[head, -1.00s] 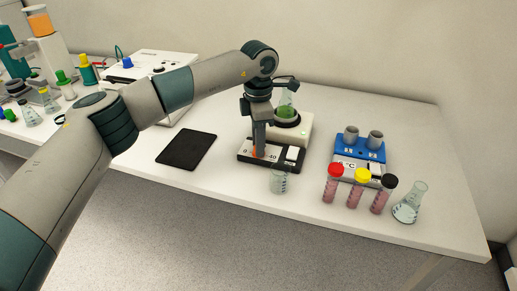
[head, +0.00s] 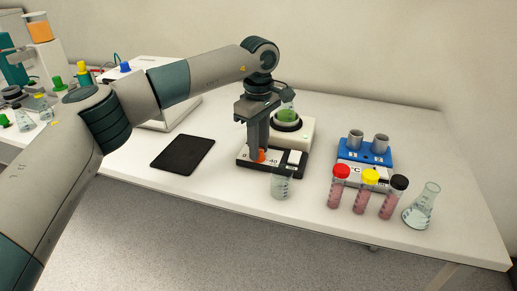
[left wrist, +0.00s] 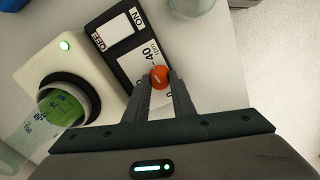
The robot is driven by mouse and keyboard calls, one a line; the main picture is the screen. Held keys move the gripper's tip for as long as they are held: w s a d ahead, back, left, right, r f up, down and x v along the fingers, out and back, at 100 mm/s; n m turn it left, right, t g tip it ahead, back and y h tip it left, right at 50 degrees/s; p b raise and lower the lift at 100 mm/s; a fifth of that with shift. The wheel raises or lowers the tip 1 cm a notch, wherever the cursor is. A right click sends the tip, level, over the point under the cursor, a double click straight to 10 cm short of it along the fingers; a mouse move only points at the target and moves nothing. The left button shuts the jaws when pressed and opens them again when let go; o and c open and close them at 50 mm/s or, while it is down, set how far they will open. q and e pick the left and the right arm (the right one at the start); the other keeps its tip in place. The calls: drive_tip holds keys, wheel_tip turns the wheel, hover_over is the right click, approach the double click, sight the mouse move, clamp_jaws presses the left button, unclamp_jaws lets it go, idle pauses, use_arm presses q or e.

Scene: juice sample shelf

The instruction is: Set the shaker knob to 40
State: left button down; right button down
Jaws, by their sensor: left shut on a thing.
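The orange shaker knob (head: 260,157) sits on the black control panel (head: 282,169) at the front of the shaker (head: 306,127). My left gripper (head: 257,154) points down at it. In the left wrist view, the fingertips (left wrist: 161,80) are shut on the orange knob (left wrist: 159,76), one on each side. A white dial with the mark 40 (left wrist: 148,57) lies just beyond the knob. The knob's short pale line shows, but its exact setting is hard to read. A flask with green liquid (head: 287,115) stands on the shaker. My right gripper is out of view.
A glass beaker (head: 281,184) stands close in front of the panel. A blue-topped device (head: 365,151), several capped tubes and a clear flask (head: 421,206) stand to the right. A black pad (head: 183,152) lies to the left, with bare table between.

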use_arm(q)
drive_tip(key=shift+m, duration=0.6)
drive_tip(key=c, duration=2.5)
unclamp_jaws()
drive_tip(key=shift+c, duration=0.2)
clamp_jaws()
drive_tip(key=o, duration=1.1)
unclamp_jaws()
drive_tip(key=shift+c, duration=0.2)
drive_tip(key=shift+r, duration=0.1)
